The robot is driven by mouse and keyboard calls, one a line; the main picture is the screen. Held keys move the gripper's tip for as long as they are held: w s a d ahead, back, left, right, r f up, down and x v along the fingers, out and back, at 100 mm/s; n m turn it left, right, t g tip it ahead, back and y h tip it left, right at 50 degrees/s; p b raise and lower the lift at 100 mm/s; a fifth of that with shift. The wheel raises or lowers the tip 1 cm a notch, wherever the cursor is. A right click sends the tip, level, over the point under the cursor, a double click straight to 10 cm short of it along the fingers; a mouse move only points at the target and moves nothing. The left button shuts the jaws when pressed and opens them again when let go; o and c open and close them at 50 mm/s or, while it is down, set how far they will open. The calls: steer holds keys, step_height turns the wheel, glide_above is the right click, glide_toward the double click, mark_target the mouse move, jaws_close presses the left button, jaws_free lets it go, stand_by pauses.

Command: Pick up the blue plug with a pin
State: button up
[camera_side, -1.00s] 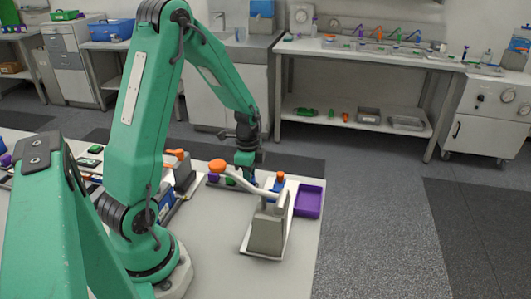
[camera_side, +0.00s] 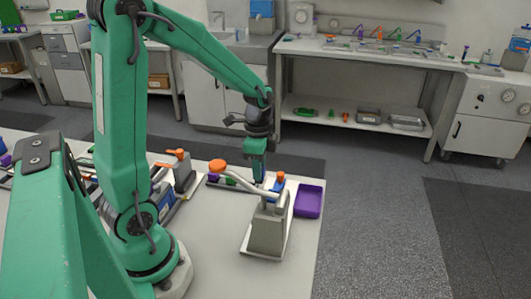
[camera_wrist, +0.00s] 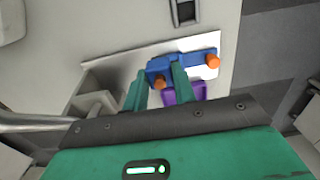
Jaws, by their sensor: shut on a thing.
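My gripper (camera_side: 259,180) is above the near work table, close behind the grey clamp stand. In the wrist view, the fingers of my gripper (camera_wrist: 160,86) are shut on a blue plug (camera_wrist: 158,66), with a small orange pin showing between them. A second blue part (camera_wrist: 198,54) with an orange knob lies just right of the plug and overlaps it in the picture; I cannot tell if they touch. In the side view, a blue part with an orange top (camera_side: 281,176) stands behind the clamp, right of my gripper. The held plug is mostly hidden there.
The grey clamp stand (camera_side: 266,237) has a long lever with an orange knob (camera_side: 217,165) close in front of my gripper. A purple tray (camera_side: 308,201) is to its right. Another orange-handled clamp (camera_side: 182,175) stands to the left. The table's front area is clear.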

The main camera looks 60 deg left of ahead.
steer(key=shift+s+d+r, duration=0.1)
steer(key=shift+d+r, duration=0.35)
steer(key=shift+d, duration=0.3)
steer(key=shift+s+d+r, duration=0.1)
steer(key=shift+d+r, duration=0.35)
steer(key=shift+d, duration=0.3)
steer(key=shift+d+r, duration=0.45)
steer(key=shift+d, duration=0.3)
steer(key=shift+w, duration=0.1)
steer(key=w+a, duration=0.1)
steer(key=w+f, duration=0.1)
steer(key=w+a+f, duration=0.1)
steer(key=w, duration=0.1)
steer(key=shift+w+a, duration=0.1)
steer(key=shift+a, duration=0.25)
steer(key=shift+f, duration=0.1)
steer(key=shift+f, duration=3.2)
steer(key=shift+f, duration=0.25)
